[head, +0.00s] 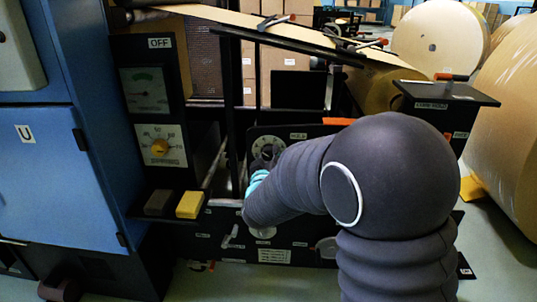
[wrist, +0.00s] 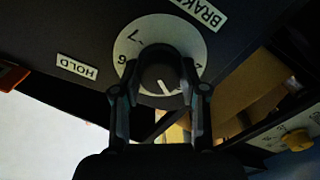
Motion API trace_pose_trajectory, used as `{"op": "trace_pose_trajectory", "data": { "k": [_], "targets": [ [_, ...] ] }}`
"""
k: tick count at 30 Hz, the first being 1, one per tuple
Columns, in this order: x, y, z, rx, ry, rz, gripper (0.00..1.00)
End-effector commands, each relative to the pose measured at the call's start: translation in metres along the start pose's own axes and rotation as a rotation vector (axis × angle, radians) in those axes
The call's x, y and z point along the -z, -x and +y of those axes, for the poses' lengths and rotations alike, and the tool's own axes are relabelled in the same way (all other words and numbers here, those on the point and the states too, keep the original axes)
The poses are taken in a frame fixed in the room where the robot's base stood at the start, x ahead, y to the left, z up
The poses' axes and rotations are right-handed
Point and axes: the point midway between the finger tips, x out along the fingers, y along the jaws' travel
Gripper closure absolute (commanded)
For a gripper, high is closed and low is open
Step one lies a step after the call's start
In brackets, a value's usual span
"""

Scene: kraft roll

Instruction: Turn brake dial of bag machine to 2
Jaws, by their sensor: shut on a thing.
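The brake dial is a dark round knob (wrist: 160,78) on a pale round scale plate (wrist: 140,45), with part of a BRAKE label (wrist: 204,14) beside it. My gripper (wrist: 161,72) is shut on the knob, one finger on each side. A short white pointer line on the knob points toward the lower right in the wrist view. A 6 and what looks like a 7 show at the plate's left; the other numbers are mostly hidden by the fingers, so I cannot read the setting. In the head view the scale plate (head: 262,145) shows just beyond my arm.
A HOLD label (wrist: 77,67) is near the dial. A blue cabinet (head: 35,170) with gauges, a yellow knob (head: 159,146) and a yellow block (head: 190,204) stands left. Large kraft rolls (head: 440,40) stand right.

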Motion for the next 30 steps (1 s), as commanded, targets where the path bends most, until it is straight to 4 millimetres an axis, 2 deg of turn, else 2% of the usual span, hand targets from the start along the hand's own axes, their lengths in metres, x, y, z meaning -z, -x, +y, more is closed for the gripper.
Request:
{"op": "trace_pose_trajectory", "data": {
  "k": [18,30],
  "targets": [
    [0.0007,-0.0001,0.0001,0.001,0.582,0.0,0.92],
    [0.0003,0.0,-0.0003,0.0,0.879,0.001,0.92]
  ]
}}
